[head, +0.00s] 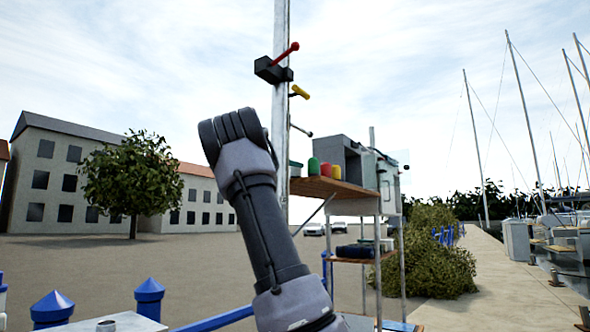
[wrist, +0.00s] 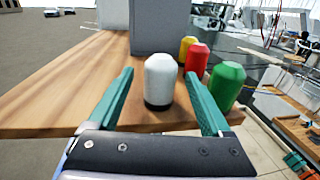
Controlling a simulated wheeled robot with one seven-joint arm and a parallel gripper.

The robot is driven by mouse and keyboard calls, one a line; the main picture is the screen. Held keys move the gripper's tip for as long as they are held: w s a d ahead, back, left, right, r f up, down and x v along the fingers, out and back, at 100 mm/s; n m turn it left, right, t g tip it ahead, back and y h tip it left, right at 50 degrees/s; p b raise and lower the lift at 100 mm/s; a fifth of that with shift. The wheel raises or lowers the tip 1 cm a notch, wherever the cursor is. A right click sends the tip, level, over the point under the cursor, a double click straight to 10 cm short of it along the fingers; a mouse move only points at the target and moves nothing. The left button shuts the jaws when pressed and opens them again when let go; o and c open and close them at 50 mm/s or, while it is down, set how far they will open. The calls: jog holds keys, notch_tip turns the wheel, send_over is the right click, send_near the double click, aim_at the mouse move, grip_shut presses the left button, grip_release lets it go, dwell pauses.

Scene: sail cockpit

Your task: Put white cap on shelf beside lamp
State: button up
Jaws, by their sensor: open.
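The white cap (wrist: 159,82) stands upright on the wooden shelf (wrist: 75,88), near its front edge, in the wrist view. My gripper (wrist: 160,75) is open, its two teal fingers on either side of the cap with a visible gap on each side. In the head view the shelf (head: 322,187) shows beyond my arm; the white cap cannot be made out there. I cannot identify a lamp with certainty in either view.
Green (wrist: 227,85), red (wrist: 196,62) and yellow (wrist: 187,47) caps stand close to the right finger. A grey box (wrist: 160,27) stands behind the white cap. The shelf left of the cap is bare. A lower shelf (head: 355,259) holds dark items.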

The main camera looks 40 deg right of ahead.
jog(key=v, duration=0.9)
